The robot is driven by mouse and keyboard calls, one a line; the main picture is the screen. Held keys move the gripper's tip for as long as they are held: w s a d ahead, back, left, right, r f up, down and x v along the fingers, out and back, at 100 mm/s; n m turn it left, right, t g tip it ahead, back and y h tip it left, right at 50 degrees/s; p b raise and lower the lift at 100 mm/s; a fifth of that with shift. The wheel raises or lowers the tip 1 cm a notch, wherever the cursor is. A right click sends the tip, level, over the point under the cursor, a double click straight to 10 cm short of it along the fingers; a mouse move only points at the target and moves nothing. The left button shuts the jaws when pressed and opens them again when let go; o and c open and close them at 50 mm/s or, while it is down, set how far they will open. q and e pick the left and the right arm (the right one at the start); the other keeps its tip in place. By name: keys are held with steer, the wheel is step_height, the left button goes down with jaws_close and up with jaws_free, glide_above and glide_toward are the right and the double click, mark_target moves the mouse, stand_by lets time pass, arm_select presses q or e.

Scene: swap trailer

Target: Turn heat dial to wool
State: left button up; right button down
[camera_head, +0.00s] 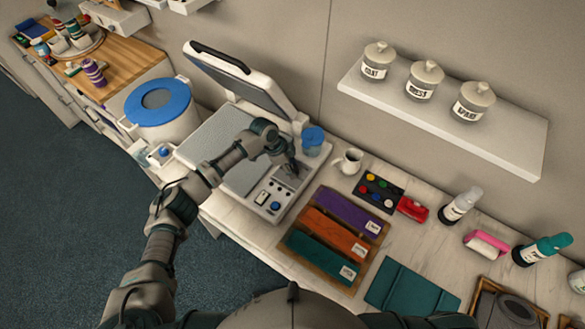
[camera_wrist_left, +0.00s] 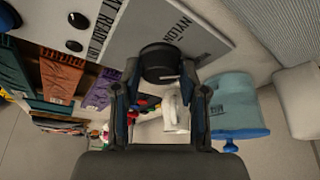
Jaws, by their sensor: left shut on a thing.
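The heat press (camera_head: 222,140) stands on the counter with its lid (camera_head: 235,78) raised. Its control panel (camera_head: 268,206) is at its right front. My left gripper (camera_head: 291,169) reaches down onto the panel's far end. In the left wrist view, the black heat dial (camera_wrist_left: 160,62) sits between the two fingertips, and my left gripper (camera_wrist_left: 160,78) is shut on it. A NYLON label (camera_wrist_left: 180,24) is printed on the panel next to the dial. The dial is mostly hidden in the head view, and its pointer setting cannot be read. My right gripper is not in view.
A blue-lidded cup (camera_head: 312,140) stands close behind the gripper, with a white mug (camera_head: 349,161) to its right. A wooden tray of coloured strips (camera_head: 345,283) lies right of the panel. A shelf with jars (camera_head: 440,118) is on the wall.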

arm_select(q)
steer(key=m+b, duration=0.1)
steer(key=m+g+b, duration=0.1)
steer(key=m, duration=0.1)
steer(key=shift+a+f, duration=0.1)
steer(key=shift+f, duration=0.25)
steer(key=shift+r+m+g+b, duration=0.1)
steer(key=shift+m+g+b, duration=0.35)
steer(key=shift+m, duration=0.35)
steer(key=shift+r, duration=0.1)
steer(key=shift+w, duration=0.1)
steer(key=o, duration=1.1)
steer(key=shift+w, duration=0.1)
